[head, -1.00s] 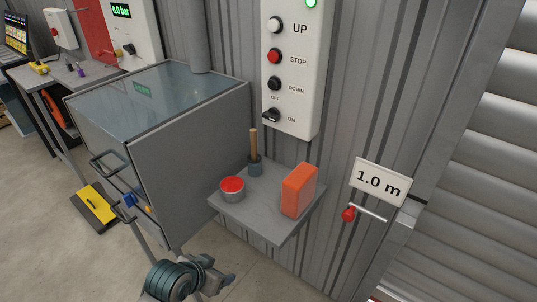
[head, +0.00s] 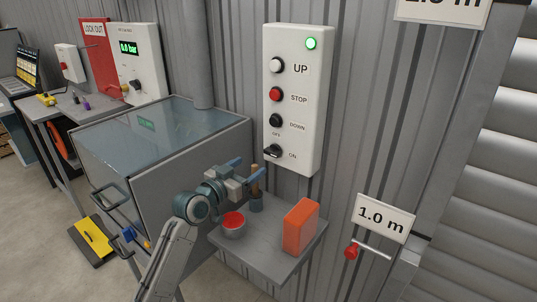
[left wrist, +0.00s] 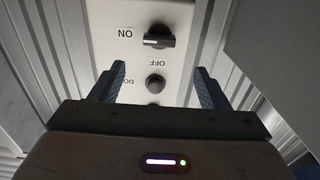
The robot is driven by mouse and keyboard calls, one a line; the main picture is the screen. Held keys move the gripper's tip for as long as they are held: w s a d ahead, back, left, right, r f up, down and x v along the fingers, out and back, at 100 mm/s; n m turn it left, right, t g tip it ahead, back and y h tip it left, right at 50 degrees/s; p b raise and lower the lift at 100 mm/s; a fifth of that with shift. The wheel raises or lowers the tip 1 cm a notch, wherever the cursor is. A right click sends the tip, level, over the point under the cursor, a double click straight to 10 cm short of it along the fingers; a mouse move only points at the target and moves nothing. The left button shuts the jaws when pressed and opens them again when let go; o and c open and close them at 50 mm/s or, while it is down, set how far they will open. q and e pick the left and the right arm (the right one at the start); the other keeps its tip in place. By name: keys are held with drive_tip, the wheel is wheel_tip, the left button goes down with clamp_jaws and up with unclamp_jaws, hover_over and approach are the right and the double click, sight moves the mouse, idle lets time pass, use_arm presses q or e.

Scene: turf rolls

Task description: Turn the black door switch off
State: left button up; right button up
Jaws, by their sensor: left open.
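The black door switch (head: 272,151) is a rotary knob at the bottom of the white control panel (head: 302,150), with OFF printed above it and ON beside it. In the left wrist view the switch (left wrist: 160,37) appears upside down, its pale mark on the side of the ON label. My left gripper (head: 246,167) is open and empty, below and left of the switch, apart from the panel. In the left wrist view the switch lies beyond the gap between the fingertips (left wrist: 159,68), touching neither. My right gripper is not in view.
The panel also has white UP (head: 277,65), red STOP (head: 276,94) and black DOWN (head: 275,121) buttons and a lit green lamp (head: 311,43). Below is a shelf (head: 262,248) with a red-topped tin (head: 233,224), a wooden-handled tool and an orange box (head: 300,226). A glass-topped cabinet (head: 195,150) stands left.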

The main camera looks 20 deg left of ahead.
sight(270, 153)
use_arm(q)
drive_tip(key=p+x, duration=0.2)
drive_tip(key=x, duration=0.8)
drive_tip(key=shift+w+d, duration=0.1)
drive_tip(key=shift+d, duration=0.05)
drive_tip(key=shift+c, duration=0.2)
drive_tip(key=c, duration=1)
